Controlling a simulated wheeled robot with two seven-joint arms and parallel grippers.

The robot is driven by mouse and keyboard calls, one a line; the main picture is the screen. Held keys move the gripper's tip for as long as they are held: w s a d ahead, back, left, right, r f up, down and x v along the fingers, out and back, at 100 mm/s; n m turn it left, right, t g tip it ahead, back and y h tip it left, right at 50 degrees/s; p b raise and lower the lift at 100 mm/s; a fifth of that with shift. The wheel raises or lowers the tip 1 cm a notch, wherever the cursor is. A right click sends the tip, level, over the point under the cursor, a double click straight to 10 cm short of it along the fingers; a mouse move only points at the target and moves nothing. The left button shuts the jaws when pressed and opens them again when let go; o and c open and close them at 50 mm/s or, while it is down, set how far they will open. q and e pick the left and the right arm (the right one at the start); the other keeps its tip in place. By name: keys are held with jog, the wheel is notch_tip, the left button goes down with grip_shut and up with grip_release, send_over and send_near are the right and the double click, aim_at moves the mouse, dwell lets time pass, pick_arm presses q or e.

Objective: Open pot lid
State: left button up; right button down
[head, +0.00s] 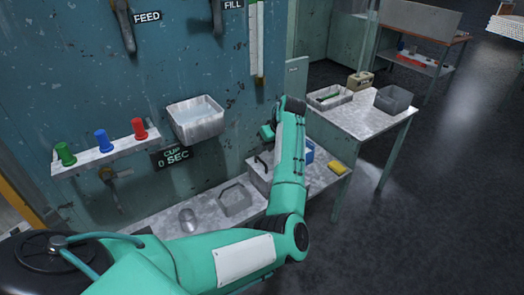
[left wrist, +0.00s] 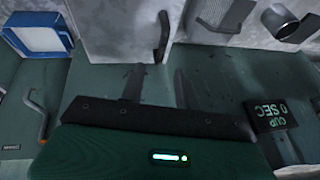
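In the head view, a grey box-shaped pot (head: 256,178) stands on the wall shelf, partly hidden behind my left forearm. A dark handle (head: 261,162) shows at its top. In the left wrist view, the dark handle (left wrist: 162,38) stands up from the pale grey lid surface (left wrist: 118,22). The handle appears clear of the fingers. In the head view, my forearm hides the fingertips. My right gripper is not in view.
A wire-handled grey tray (head: 235,201) and a metal cup (head: 187,219) share the shelf. A blue item (head: 308,153) and yellow sponge (head: 337,168) are right of my arm. A wall basin (head: 196,121) hangs above. A side table (head: 352,118) stands right, with open floor beyond.

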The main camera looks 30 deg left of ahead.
pick_arm(q)
jog(key=shift+p+x, duration=0.5)
jog(key=shift+x, duration=1.75)
jog(key=shift+c, duration=0.2)
grip_shut()
